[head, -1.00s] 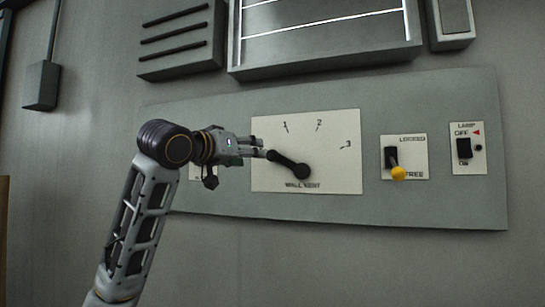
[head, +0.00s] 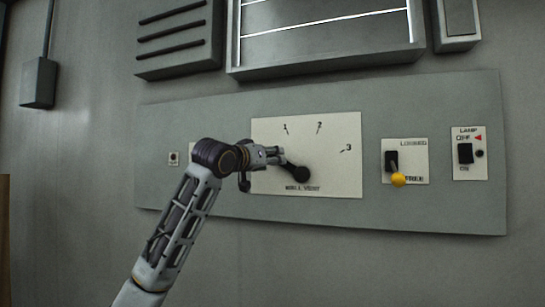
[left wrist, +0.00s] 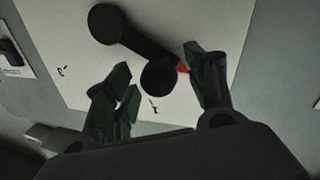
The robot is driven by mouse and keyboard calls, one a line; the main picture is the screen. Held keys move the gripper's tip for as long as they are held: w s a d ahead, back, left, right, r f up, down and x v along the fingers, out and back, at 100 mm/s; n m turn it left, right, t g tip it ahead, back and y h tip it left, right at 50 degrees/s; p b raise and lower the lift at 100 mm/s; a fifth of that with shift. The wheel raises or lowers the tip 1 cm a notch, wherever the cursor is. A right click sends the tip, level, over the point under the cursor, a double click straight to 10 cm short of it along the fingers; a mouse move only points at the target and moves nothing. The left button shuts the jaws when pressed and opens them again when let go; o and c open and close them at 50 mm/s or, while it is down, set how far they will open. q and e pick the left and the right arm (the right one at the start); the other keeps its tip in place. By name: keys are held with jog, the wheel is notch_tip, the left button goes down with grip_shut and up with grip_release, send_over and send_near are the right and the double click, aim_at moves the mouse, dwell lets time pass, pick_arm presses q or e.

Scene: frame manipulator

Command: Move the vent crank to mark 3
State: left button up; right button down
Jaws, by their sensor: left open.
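The vent crank (head: 301,174) is a black arm with a round pivot low on a white dial plate (head: 335,178). It points up and left, below mark 1 and away from mark 3 (head: 348,147). My left gripper (head: 279,155) is at its outer end and hides part of it. In the left wrist view the crank (left wrist: 124,42) ends in a round black knob (left wrist: 158,77). The knob shows between the spread fingers of my left gripper (left wrist: 165,85), which is open. A small red pointer (left wrist: 182,69) shows beside the knob. My right gripper is not in view.
Right of the dial, a yellow-tipped lever (head: 398,180) hangs down towards FREE. A lamp switch (head: 465,153) is further right. A framed window (head: 325,66) and a slotted grey box (head: 178,40) stick out above the panel. The dial's upper right is clear.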

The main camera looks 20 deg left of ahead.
pick_arm(q)
jog(key=shift+x, duration=0.95)
grip_shut()
